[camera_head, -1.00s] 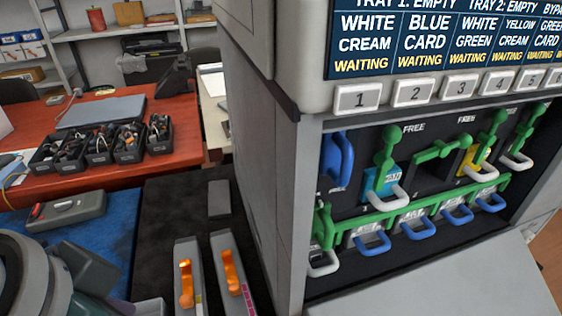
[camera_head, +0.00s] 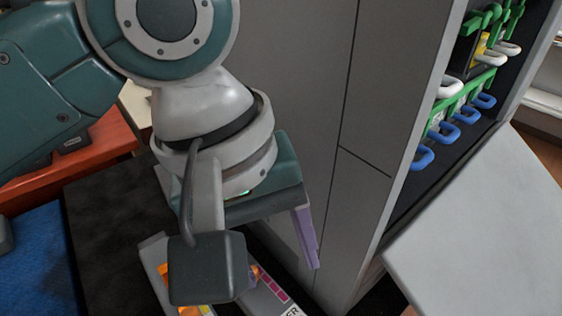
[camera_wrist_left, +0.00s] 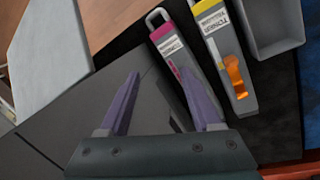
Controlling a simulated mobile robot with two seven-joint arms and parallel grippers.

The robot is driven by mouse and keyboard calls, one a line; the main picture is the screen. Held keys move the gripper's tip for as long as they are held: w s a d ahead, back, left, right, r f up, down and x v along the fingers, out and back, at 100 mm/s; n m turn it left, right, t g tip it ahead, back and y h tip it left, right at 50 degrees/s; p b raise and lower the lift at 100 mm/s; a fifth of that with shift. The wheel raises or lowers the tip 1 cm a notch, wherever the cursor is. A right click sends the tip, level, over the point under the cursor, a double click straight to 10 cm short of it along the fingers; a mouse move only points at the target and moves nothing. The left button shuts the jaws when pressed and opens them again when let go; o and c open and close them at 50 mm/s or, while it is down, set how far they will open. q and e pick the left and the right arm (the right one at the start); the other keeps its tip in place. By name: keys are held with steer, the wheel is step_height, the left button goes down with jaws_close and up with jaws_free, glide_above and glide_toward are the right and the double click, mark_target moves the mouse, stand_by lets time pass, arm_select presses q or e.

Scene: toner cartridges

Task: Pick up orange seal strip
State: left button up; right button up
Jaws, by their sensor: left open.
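Two grey toner cartridges lie side by side on the dark mat. The yellow-marked cartridge (camera_wrist_left: 218,50) carries an orange seal strip (camera_wrist_left: 235,75), plain in the left wrist view. The magenta-marked cartridge (camera_wrist_left: 178,55) lies beside it; its lower part is hidden behind a finger. In the head view, orange bits of strip show around my wrist housing, one beside the magenta squares (camera_head: 275,288). In the head view one purple finger (camera_head: 306,238) shows, above and beside the cartridges, near the printer's side.
The grey printer cabinet (camera_head: 300,90) stands close to the right of my left arm. Its open flap (camera_head: 490,235) juts out at the right. A grey tray (camera_wrist_left: 268,42) lies beyond the yellow-marked cartridge. The dark mat (camera_head: 110,230) is clear at the left.

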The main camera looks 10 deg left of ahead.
arm_select(q)
steer(key=w+a+f+n+b, duration=0.1)
steer(key=f+n+b, duration=0.1)
steer(key=w+a+f+n+y+b, duration=0.1)
steer(key=w+a+f+n, duration=0.1)
steer(key=w+a+f+n+y+b, duration=0.1)
steer(key=w+a+f+n+b, duration=0.1)
steer(key=f, duration=0.1)
steer(key=shift+a+g+b, duration=0.15)
steer(key=shift+g+b, duration=0.2)
steer(key=shift+g, duration=0.05)
steer(key=f+b, duration=0.1)
steer(key=f, duration=0.1)
steer(key=f+b, duration=0.1)
steer(key=f, duration=0.2)
steer(key=shift+s+f, duration=0.2)
steer(key=shift+f, duration=0.05)
arm_select(e)
step_height(320, 180, down, 10)
steer(key=shift+a, duration=0.15)
arm_select(q)
steer(key=shift+r, duration=0.1)
jaws_close()
